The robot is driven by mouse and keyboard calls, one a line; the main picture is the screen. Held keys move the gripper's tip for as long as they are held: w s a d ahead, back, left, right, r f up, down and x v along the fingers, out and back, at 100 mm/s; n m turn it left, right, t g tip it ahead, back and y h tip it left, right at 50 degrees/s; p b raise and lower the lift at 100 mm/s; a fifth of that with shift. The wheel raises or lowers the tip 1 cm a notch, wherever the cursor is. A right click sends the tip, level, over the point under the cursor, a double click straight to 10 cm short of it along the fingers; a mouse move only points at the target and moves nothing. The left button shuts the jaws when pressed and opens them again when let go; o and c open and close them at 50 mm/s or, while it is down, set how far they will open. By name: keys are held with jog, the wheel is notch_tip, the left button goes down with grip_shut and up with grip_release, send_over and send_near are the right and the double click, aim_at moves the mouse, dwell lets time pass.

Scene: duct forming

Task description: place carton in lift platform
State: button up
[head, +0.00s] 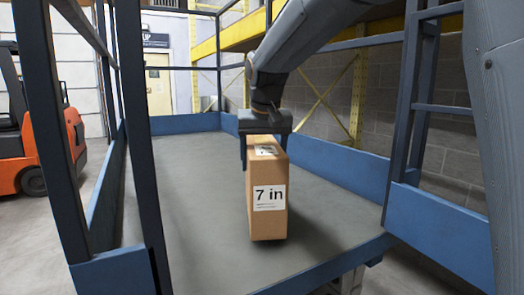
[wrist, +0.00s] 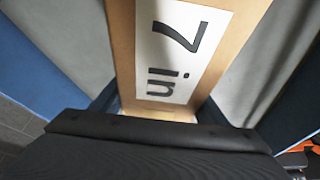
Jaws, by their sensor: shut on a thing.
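The carton (head: 267,222) is a tall brown box with a white "7 in" label, upright in the head view. My gripper (head: 265,150) is shut on its upper part from above, with fingers on both sides. In the wrist view the carton (wrist: 122,45) fills the middle, between the fingers of my gripper (wrist: 160,105). The lift platform (head: 185,190) has a grey floor with blue edge boards and posts. The carton is over the platform floor near its front edge. I cannot tell whether its base touches the floor.
Blue posts (head: 140,130) and rails frame the platform at left and right. An orange forklift (head: 62,150) stands outside at left. A yellow rack (head: 235,35) and a block wall (head: 385,110) are behind. The platform floor left of and behind the carton is clear.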

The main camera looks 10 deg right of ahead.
aim_at(263, 146)
jog(key=shift+f, duration=1.4)
jog(key=o, duration=2.1)
jog(key=b+v, duration=0.1)
jog(key=v, duration=1.1)
jog(key=shift+b, duration=0.3)
